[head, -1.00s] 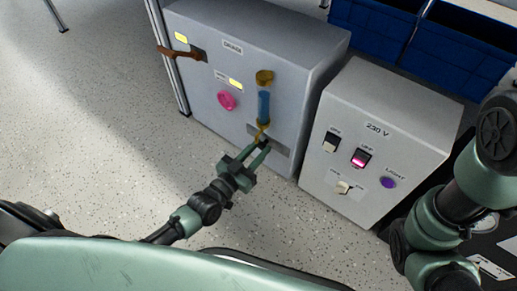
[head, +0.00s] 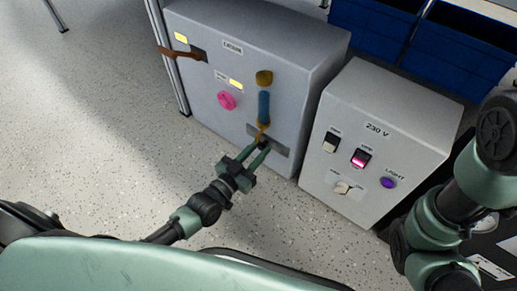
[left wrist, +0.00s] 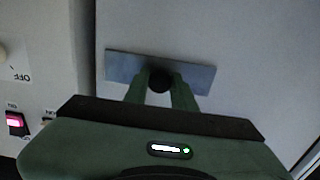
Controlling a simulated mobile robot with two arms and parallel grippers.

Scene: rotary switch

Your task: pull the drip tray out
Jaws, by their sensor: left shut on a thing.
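The drip tray's front is a narrow grey plate (head: 281,151) low on the grey cabinet; it also shows in the left wrist view (left wrist: 198,76). A round black knob (left wrist: 160,79) sits at its middle. My left gripper (head: 262,149) is shut on this knob, with one finger on each side, as the left wrist view shows (left wrist: 160,88). The plate looks close to the cabinet face; I cannot tell whether there is a gap behind it. My right gripper is out of view.
The grey cabinet (head: 220,60) has a blue handle (head: 263,105), a pink knob (head: 227,100) and a brown lever (head: 178,52). A white switch box (head: 385,125) stands close on the right. Blue bins (head: 455,50) are behind it. The speckled floor in front and left is clear.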

